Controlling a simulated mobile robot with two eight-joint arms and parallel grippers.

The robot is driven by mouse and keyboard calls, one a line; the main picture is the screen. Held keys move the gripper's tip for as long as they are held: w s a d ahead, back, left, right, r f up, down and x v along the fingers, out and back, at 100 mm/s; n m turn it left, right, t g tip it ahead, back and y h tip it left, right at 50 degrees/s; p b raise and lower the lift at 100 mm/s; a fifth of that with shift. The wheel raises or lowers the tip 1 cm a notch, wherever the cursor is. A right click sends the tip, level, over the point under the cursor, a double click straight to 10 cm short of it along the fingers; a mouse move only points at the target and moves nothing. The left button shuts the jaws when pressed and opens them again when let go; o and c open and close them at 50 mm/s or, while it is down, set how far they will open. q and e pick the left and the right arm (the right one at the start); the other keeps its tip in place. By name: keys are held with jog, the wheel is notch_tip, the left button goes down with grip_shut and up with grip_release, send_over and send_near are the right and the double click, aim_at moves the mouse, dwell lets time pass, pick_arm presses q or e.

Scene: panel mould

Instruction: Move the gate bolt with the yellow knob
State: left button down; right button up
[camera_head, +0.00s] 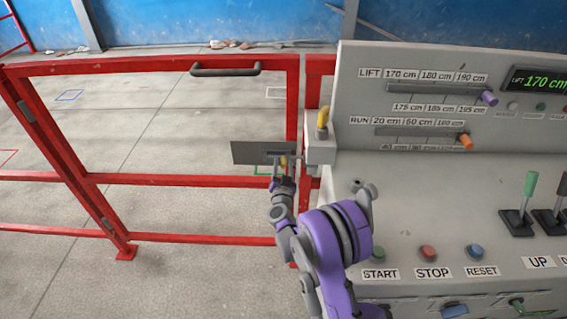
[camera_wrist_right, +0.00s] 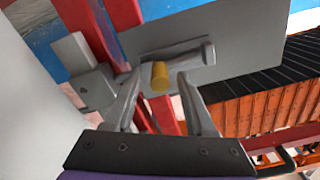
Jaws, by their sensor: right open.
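The yellow knob (camera_wrist_right: 160,76) stands out from the grey bolt (camera_wrist_right: 186,57) in the right wrist view. The bolt lies along a grey plate (camera_head: 250,152) on the red gate (camera_head: 150,66). My right gripper (camera_wrist_right: 157,92) is open, its two fingers on either side of the knob. I cannot tell whether either finger touches it. In the head view my right gripper (camera_head: 283,180) is just below the plate, and the knob (camera_head: 284,162) is partly hidden. A grey block (camera_wrist_right: 88,78) is left of the bolt in the wrist view. My left gripper is out of view.
A grey control console (camera_head: 440,190) with sliders, levers and buttons stands right of the gate. A grey box (camera_head: 319,151) with a yellow-topped piece (camera_head: 322,117) is at the post beside the plate. A dark handle (camera_head: 225,70) is on the gate's top rail.

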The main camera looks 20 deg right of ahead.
jog(key=shift+w+d, duration=0.3)
jog(key=shift+w, duration=0.25)
grip_shut()
jog(key=shift+a, duration=0.1)
dwell(1.0)
